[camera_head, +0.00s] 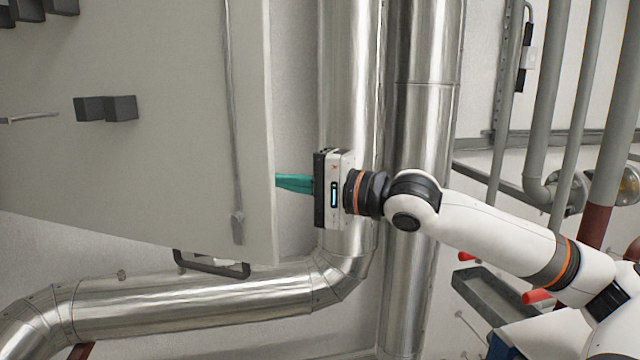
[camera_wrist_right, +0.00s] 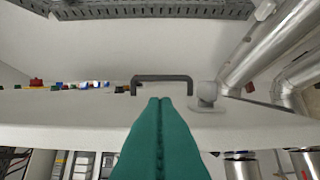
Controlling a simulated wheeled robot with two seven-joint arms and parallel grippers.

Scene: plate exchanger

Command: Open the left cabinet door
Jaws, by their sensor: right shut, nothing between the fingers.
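A large pale grey panel, which looks like a cabinet door (camera_head: 180,180), fills the left of the head view, with its upright free edge near the middle. My right gripper (camera_head: 279,183) has teal fingers, shut and empty, with tips at this edge; contact cannot be told. In the right wrist view the shut fingers (camera_wrist_right: 158,103) point at a pale panel edge, with a dark bar handle (camera_wrist_right: 162,78) and a grey knob (camera_wrist_right: 207,92) just beyond. My left gripper is not in view.
Shiny metal pipes (camera_head: 425,130) stand behind and right of the panel, and one pipe (camera_head: 200,298) runs below it. Black blocks (camera_head: 105,108) sit on the panel. Small coloured parts (camera_wrist_right: 95,85) and dark slotted strips (camera_wrist_right: 150,10) show in the right wrist view.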

